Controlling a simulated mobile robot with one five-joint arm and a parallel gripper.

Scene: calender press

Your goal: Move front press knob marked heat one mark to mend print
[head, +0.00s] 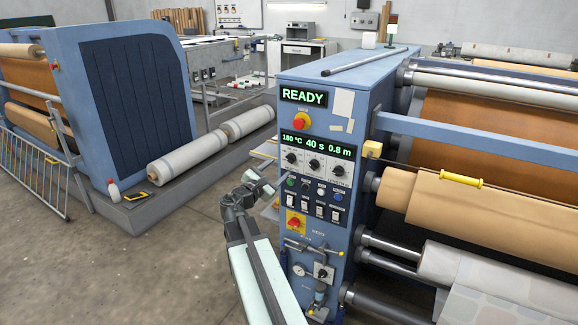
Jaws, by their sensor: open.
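The front press (349,104) is a blue cabinet with a control panel facing me. Its display (316,145) reads 180 °C, 40 s and 0.8 m. My gripper (279,183) is open and appears empty. It is just left of the panel, below the left knob; contact cannot be told.
Switches (319,207) and another red-yellow control (295,223) are below. Rollers with tan fabric (480,207) extend right. Open floor (150,260) lies left.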

